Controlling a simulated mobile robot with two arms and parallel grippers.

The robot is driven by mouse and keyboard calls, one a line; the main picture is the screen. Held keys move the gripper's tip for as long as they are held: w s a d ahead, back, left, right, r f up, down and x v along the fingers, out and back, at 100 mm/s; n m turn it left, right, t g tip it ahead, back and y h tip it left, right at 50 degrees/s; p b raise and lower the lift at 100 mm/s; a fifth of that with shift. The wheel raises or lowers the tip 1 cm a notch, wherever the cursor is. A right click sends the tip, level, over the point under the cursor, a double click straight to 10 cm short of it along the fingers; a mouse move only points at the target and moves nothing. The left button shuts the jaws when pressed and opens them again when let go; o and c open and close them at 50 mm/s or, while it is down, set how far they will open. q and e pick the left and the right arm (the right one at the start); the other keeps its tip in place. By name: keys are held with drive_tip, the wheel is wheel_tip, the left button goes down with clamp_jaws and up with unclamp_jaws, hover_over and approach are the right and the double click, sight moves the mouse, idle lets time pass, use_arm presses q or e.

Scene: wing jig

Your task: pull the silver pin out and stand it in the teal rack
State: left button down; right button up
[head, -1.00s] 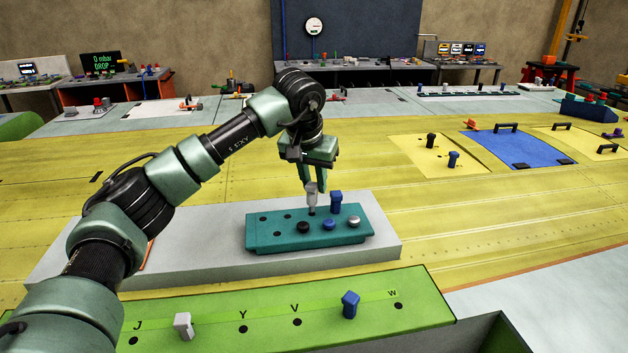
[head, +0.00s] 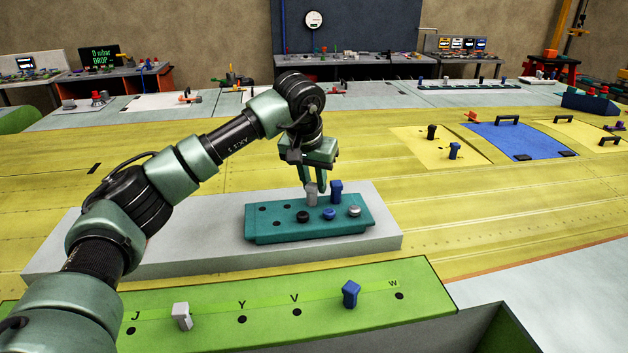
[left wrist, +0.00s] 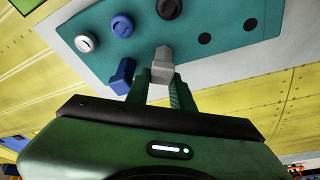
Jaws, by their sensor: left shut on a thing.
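My left gripper (head: 314,184) is shut on a silver-grey pin (head: 311,196) over the teal rack (head: 345,229). The pin is upright and its head is down at the rack's back row; its shaft does not show, so it appears to be in a hole. In the left wrist view the grey pin head (left wrist: 162,68) is between the fingertips, beside a blue pin (left wrist: 123,75). That blue pin (head: 336,189) stands just right of it in the head view. Another grey pin (head: 181,316) stands in the green board (head: 225,335) in front. My right gripper is out of view.
The rack also holds a black knob (head: 302,216), a blue knob (head: 329,214) and a silver knob (head: 354,211), with empty holes at its left. It sits on a grey slab (head: 110,246). A blue pin (head: 351,293) stands in the green board near W.

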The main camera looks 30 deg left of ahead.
use_arm(q)
drive_tip(key=c, duration=1.1)
unclamp_jaws()
drive_tip(key=shift+c, duration=0.2)
drive_tip(key=b+v, duration=0.2)
drive_tip(key=v, duration=0.6)
drive_tip(key=shift+w, duration=0.1)
